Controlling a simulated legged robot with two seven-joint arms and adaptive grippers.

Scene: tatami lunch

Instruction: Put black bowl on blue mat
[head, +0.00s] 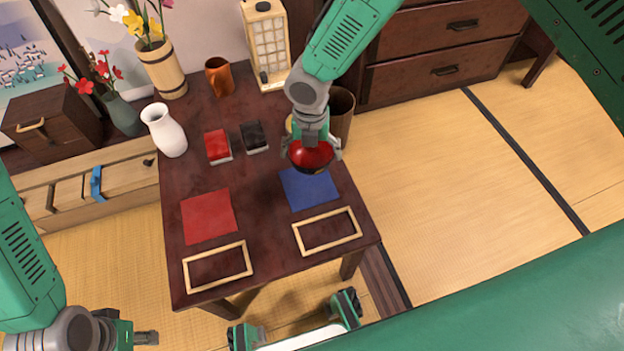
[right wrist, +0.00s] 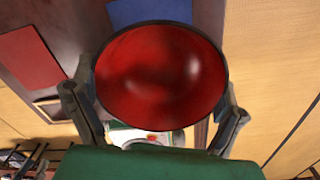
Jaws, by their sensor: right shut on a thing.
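The black bowl (head: 310,156) has a red inside and a dark rim. My right gripper (head: 311,150) is shut on it and holds it over the far part of the blue mat (head: 312,190). In the right wrist view the bowl (right wrist: 160,78) sits between the two fingers, its red inside facing the camera, and the blue mat (right wrist: 150,12) shows partly behind it. The bowl seems to be above the mat, apart from it. My left gripper (head: 143,338) is at the bottom left, away from the table; its opening is unclear.
A red mat (head: 208,216) and two wooden frames (head: 218,267) (head: 328,231) lie on the dark table (head: 260,205). Red (head: 217,146) and black (head: 254,137) boxes, a white vase (head: 164,131), a brown mug (head: 219,77) and a lantern (head: 266,45) stand farther back.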

